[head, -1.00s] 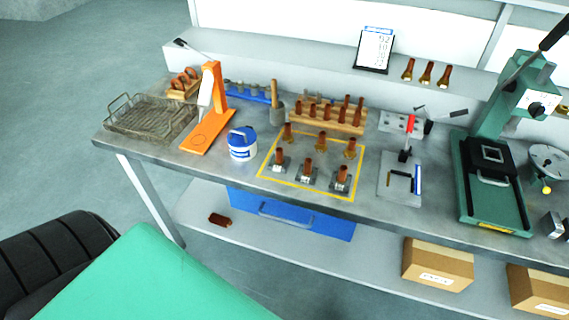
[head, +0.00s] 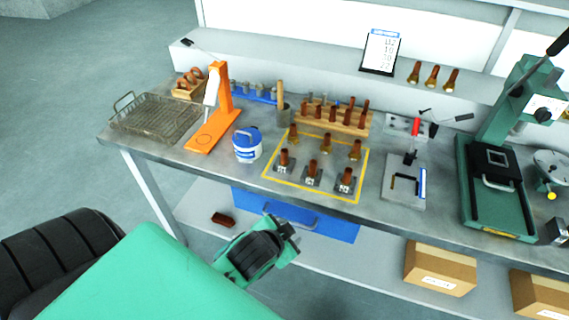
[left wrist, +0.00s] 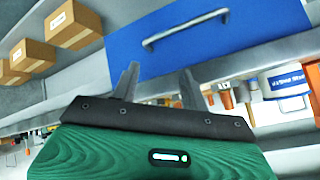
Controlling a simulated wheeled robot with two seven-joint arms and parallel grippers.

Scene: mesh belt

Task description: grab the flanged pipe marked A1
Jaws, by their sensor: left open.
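Several brown pipes with flanges stand upright inside the yellow-outlined area of the bench. In the front row, a left pipe (head: 284,158), a middle pipe (head: 312,169) and a right pipe (head: 346,179) stand on grey bases with small pale labels, too small to read. Three with brass-coloured flanges stand behind, such as one pipe (head: 327,143). I cannot tell which is marked A1. My left gripper (head: 284,229) is low before the bench, below the pipes, by the blue drawer. Its fingers are open and empty in the left wrist view (left wrist: 158,72). My right gripper is out of view.
The bench front edge (head: 230,173) and blue drawer (head: 325,224) are close to the left gripper. A blue-white tub (head: 247,147) and orange stand (head: 212,115) are left of the pipes; a wooden rack (head: 340,120) is behind. A small clamp fixture (head: 405,185) stands right.

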